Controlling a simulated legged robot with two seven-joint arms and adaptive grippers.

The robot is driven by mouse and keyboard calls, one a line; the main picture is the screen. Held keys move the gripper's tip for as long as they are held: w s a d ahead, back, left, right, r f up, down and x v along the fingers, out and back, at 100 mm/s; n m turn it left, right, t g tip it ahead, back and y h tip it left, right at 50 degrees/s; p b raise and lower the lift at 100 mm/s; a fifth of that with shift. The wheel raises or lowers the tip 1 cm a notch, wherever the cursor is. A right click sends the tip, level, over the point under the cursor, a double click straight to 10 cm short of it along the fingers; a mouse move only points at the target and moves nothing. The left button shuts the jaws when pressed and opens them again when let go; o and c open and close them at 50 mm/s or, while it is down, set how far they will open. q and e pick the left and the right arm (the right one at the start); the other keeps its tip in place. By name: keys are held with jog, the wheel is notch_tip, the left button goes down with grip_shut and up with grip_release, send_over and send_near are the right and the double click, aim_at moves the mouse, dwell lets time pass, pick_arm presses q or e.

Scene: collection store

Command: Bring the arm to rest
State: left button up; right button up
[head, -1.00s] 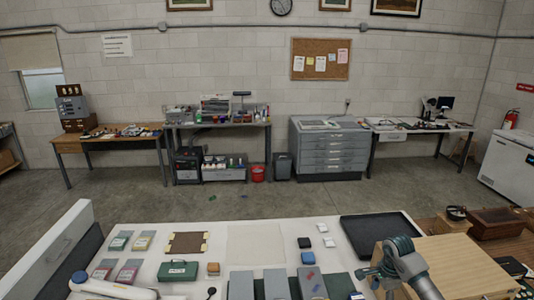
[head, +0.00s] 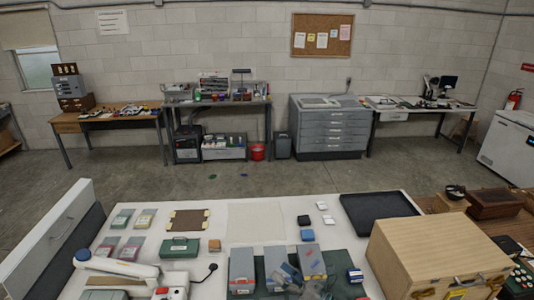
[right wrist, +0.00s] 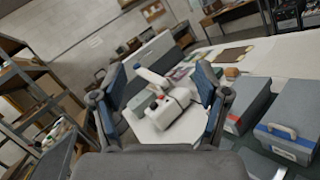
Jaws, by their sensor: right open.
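My right gripper (head: 288,277) is low in the head view, grey and partly blurred into the grey boxes around it. In the right wrist view its two blue-padded fingers (right wrist: 161,92) stand wide apart with nothing held between them. Beyond the fingers, apart from them, a white device with a red knob (right wrist: 162,104) shows on the white table. My left gripper is in neither view.
Grey boxes (head: 242,265) stand on a green mat close to my right gripper. A wooden case (head: 440,245) stands at the right, with a black tray (head: 380,217) behind it. The white device (head: 120,268) lies front left.

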jog(key=s+d+f+m+t+h, duration=0.2)
jog(key=d+f+m+t+h, duration=0.2)
jog(key=d+m+h, duration=0.55)
jog(key=s+d+f+m+t+h, duration=0.1)
jog(key=d+f+m+t+h, duration=0.35)
jog(key=m, duration=1.05)
jog(key=s+d+f+m+g+h, duration=0.3)
jog(key=s+f+m+g+h, duration=0.1)
jog(key=s+f+m+g, duration=0.35)
jog(key=s+f+m+g+y, duration=0.1)
jog(key=s+f+m+g, duration=0.4)
jog(key=s, duration=0.6)
jog(key=s+f+m+g, duration=0.2)
jog(key=s+f+g, duration=0.4)
jog(key=s, duration=0.6)
notch_tip(320, 180, down, 28)
jog(key=b, duration=0.5)
jog(key=s+d+f+b, duration=0.1)
jog(key=s+f+b, duration=0.1)
jog(key=s+f, duration=0.6)
jog(key=s+d+f+g+b, duration=0.1)
jog(key=s+f+b, duration=0.2)
jog(key=s+f, duration=0.6)
notch_tip(320, 180, down, 8)
jog(key=shift+s+d+r+n, duration=0.15)
jog(key=shift+s+r+n, duration=0.1)
jog(key=shift+s+n, duration=0.05)
